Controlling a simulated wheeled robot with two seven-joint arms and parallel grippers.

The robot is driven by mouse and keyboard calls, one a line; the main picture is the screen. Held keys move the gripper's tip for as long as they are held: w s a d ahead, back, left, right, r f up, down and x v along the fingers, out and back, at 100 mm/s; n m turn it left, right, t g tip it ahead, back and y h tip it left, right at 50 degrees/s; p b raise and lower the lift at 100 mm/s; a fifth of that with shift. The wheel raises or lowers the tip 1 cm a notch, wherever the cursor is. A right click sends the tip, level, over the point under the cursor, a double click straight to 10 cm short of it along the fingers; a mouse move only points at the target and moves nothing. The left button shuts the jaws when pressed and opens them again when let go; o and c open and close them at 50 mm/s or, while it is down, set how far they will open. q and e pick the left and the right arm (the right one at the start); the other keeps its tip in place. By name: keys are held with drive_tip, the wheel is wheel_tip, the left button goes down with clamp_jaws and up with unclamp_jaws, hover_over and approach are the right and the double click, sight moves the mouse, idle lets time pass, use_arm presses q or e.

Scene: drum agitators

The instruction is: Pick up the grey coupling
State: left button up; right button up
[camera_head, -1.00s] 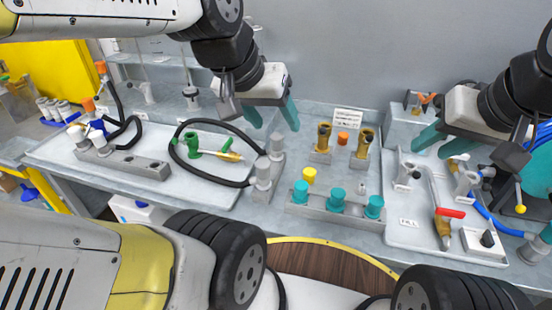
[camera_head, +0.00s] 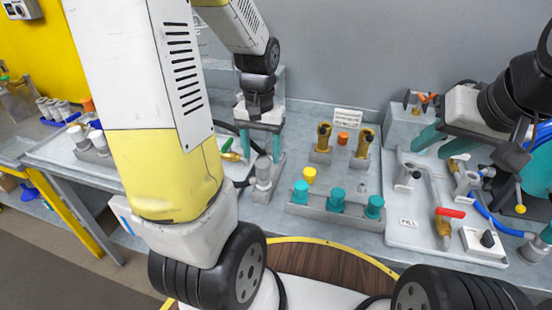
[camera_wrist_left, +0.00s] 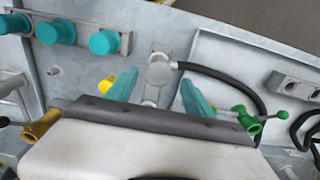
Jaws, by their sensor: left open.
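A grey cylindrical coupling (camera_head: 263,168) stands upright on a grey bracket at the middle of the bench. In the left wrist view its round grey top (camera_wrist_left: 160,72) shows just beyond the gap between my left fingertips, with a black hose beside it. A second grey piece (camera_wrist_left: 150,97) shows closer in, between the fingers; in the head view my left gripper mostly hides it. My left gripper (camera_head: 261,142) points down with teal fingers apart and empty, above and behind the front coupling; its fingers also show in the left wrist view (camera_wrist_left: 160,92). My right gripper (camera_head: 443,139) is open over the right tray.
Teal-capped fittings on a grey block (camera_head: 335,208) and a yellow cap (camera_head: 309,176) stand right of the coupling. Brass fittings (camera_head: 362,143) stand behind them. A green-handled valve (camera_wrist_left: 251,122) lies near the hose. The right tray (camera_head: 402,232) holds a red-handled valve.

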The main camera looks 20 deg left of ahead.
sight(263, 162)
use_arm(q)
wheel_tip(263, 162, down, 5)
drive_tip(key=shift+d+f, duration=0.1)
drive_tip(key=shift+d, duration=0.05)
clamp_jaws()
